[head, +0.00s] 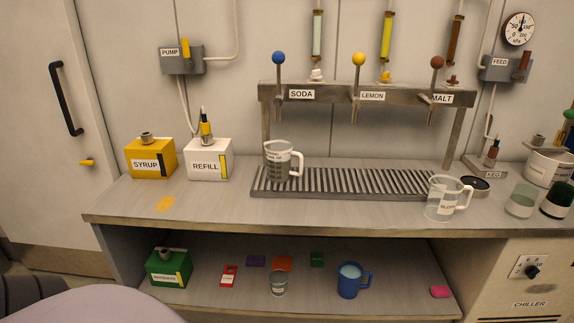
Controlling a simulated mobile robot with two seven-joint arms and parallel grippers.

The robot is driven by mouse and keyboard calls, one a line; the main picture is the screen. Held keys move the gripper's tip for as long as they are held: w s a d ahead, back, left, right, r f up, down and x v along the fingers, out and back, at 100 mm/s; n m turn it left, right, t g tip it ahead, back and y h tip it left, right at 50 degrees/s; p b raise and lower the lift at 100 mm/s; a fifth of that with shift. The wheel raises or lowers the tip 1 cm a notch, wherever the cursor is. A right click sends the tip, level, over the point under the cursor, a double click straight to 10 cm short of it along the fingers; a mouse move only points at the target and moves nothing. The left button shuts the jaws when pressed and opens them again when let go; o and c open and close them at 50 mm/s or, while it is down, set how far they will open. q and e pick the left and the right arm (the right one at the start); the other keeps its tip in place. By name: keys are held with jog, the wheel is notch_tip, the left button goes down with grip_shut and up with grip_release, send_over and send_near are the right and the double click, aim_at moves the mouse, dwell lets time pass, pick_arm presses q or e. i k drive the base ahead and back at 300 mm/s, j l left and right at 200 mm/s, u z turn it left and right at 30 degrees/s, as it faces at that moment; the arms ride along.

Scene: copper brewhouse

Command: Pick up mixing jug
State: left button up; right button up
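Two clear jugs with white handles are in the head view. One jug (277,163) stands upright at the left end of the slatted drip tray (345,195), with its handle to the right. The other jug (440,202) stands upright on the counter at the right front, just past the tray, also with its handle to the right. Both bear small labels that I cannot read clearly, so I cannot tell which is the mixing jug. Neither of my grippers is in view.
A tap rack (368,95) with SODA, LEMON and MALT levers overhangs the tray. SYRUP (138,172) and REFILL (200,172) boxes stand left on the counter (215,205). A blue mug (348,285) is on the lower shelf. The counter's left front is mostly clear.

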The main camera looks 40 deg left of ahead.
aim_at(279, 153)
jog(key=k+j+u, duration=0.1)
jog(key=u, duration=1.25)
jog(key=i+l+z, duration=0.25)
jog(key=i, duration=0.3)
